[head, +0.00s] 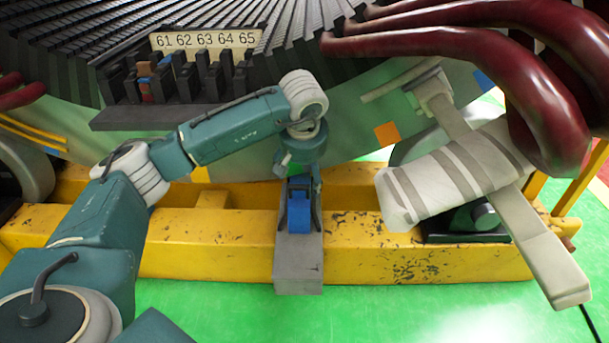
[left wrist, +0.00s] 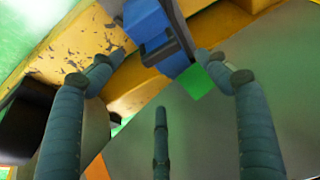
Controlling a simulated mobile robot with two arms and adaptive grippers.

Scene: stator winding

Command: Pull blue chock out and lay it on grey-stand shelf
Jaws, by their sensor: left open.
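My left gripper (head: 300,183) is right above and behind the chock. In the left wrist view the gripper (left wrist: 165,58) is open, its fingers spread wide, and the blue chock (left wrist: 150,22) shows beyond the fingertips with a dark piece beside it. Nothing is held between the fingers. My right gripper is not in view.
A dark rack of chocks (head: 185,85) with small blue and orange bits stands under the label 61 to 65 (head: 205,40). The yellow frame (head: 400,262) runs across. A pale wrapped bundle (head: 450,180) and dark red coils (head: 470,45) are at right. The front green floor is clear.

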